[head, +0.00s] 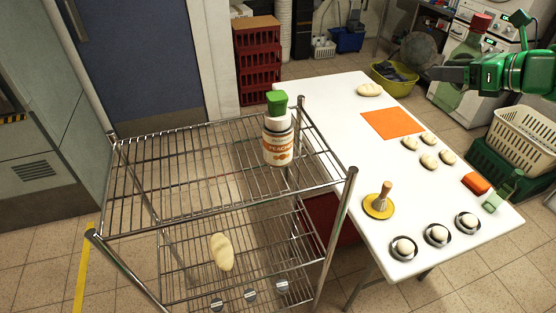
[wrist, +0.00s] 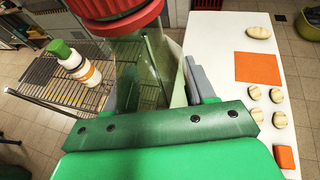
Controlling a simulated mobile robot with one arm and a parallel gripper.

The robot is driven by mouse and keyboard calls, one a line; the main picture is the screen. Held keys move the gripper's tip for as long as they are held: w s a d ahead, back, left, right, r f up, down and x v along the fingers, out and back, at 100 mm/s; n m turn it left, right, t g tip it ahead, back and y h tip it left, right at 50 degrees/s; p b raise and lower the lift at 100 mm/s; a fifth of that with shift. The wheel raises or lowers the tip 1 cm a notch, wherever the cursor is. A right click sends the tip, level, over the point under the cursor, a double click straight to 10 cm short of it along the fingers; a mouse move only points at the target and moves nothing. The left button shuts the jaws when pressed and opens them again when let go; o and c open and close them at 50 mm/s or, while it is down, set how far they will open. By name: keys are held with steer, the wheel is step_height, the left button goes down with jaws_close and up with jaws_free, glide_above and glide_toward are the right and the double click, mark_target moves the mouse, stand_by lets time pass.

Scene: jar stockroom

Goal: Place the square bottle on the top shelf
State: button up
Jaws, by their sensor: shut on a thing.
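The square bottle (head: 466,52), clear greenish with a red cap, is held by my gripper (head: 456,73) at the upper right of the head view. It is slightly tilted and up in the air, apart from the rack. In the wrist view the bottle (wrist: 152,62) stands between the fingers of my gripper (wrist: 162,88), its red cap close to the camera. My fingers hide part of its body. The top shelf (head: 190,170) is the upper wire tier of the metal rack at the left, well away from my gripper.
A white jar with green cap (head: 278,146) stands at the top shelf's right side; the shelf's left and middle are bare. A pale oval thing (head: 222,252) shows on a lower tier. The white table (head: 330,100) holds an orange mat (head: 393,123) and several small items.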

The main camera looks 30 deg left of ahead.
steer(key=w+a+r+n+g+y, duration=0.1)
steer(key=a+n+g, duration=0.25)
steer(key=a, duration=0.85)
steer(key=n+g+h, duration=0.4)
steer(key=n+g, duration=0.7)
steer(key=g, duration=0.1)
glide_above(225, 141)
steer(key=shift+f, duration=9.1)
steer(key=shift+f, duration=0.1)
steer(key=o, duration=1.2)
steer(key=shift+o, duration=0.2)
